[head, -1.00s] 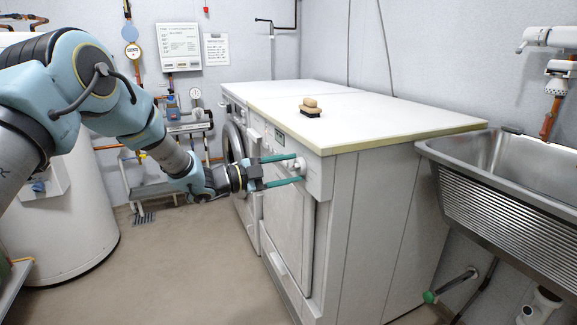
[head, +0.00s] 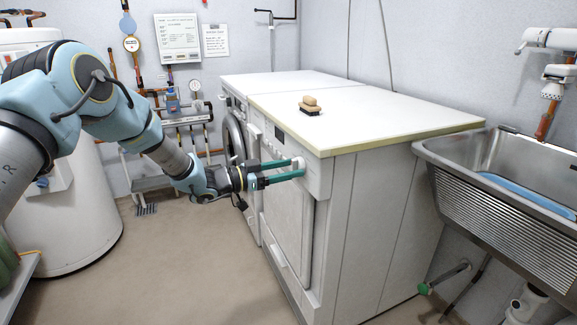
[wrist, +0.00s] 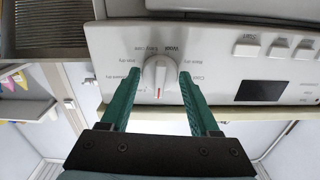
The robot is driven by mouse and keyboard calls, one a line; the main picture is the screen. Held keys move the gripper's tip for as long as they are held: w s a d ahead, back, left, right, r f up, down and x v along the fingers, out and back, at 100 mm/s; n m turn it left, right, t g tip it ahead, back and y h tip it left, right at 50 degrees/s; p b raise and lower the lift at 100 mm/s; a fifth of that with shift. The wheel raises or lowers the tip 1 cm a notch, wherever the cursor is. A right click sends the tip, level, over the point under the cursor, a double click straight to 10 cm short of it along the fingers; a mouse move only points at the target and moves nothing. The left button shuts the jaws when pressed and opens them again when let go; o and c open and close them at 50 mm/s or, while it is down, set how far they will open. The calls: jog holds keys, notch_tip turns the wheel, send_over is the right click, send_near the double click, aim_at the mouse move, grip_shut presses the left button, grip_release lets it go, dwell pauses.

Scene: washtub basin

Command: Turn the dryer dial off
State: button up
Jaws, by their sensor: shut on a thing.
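The dryer dial (wrist: 161,72) is a round white knob with a red pointer mark, on the control panel of the white dryer (head: 290,225). In the wrist view the red mark points towards the bottom of the picture, and small labels ring the dial. My gripper (head: 297,168) has two green fingers and is shut on the dial, with one finger on each side. The wrist view shows my gripper (wrist: 159,77) too. In the head view the fingers partly cover the dial (head: 298,162).
A second front-loading machine (head: 236,135) stands beyond the dryer. A brush (head: 310,106) lies on the white worktop (head: 370,115). A steel sink (head: 500,205) is at the right. In the wrist view, buttons (wrist: 277,48) and a dark display (wrist: 260,90) sit beside the dial.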

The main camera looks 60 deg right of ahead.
jog(key=shift+f+n, duration=0.1)
jog(key=shift+n, duration=0.4)
jog(key=o, duration=1.3)
jog(key=shift+o, duration=0.2)
jog(key=v, duration=1)
jog(key=shift+w+a+b, duration=0.2)
jog(key=shift+a+b, duration=0.1)
jog(key=shift+a, duration=0.05)
